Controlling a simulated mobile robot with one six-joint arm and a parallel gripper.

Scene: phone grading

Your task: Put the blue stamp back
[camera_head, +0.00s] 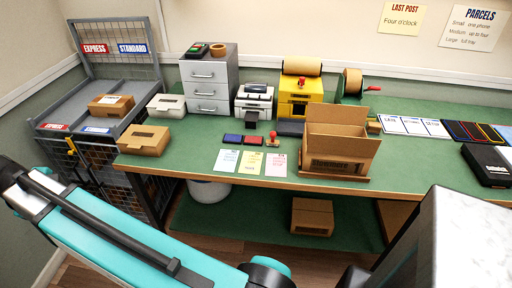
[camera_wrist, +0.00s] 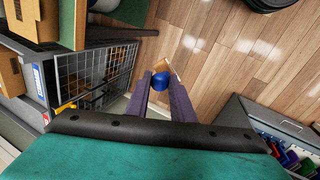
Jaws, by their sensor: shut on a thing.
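My gripper (camera_wrist: 162,86) shows in the wrist view with its two purple fingers shut on the blue stamp (camera_wrist: 160,81). The stamp's rounded blue part sits between the fingertips, and a tan piece shows just beyond it. The stamp is held over the wooden floor, clear of any surface. The head view shows part of my arm but not my gripper or the blue stamp. There, a red stamp (camera_head: 272,138) stands upright on the green table (camera_head: 190,150), beside a blue ink pad (camera_head: 233,139) and a red ink pad (camera_head: 253,140).
Three coloured cards (camera_head: 250,162) lie in front of the pads. An open carton (camera_head: 340,145) stands to their right. A printer (camera_head: 254,100) and grey drawers (camera_head: 208,80) stand behind. A wire cage (camera_wrist: 95,72) is left of my gripper; a grey unit with coloured items (camera_wrist: 285,150) is lower right.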

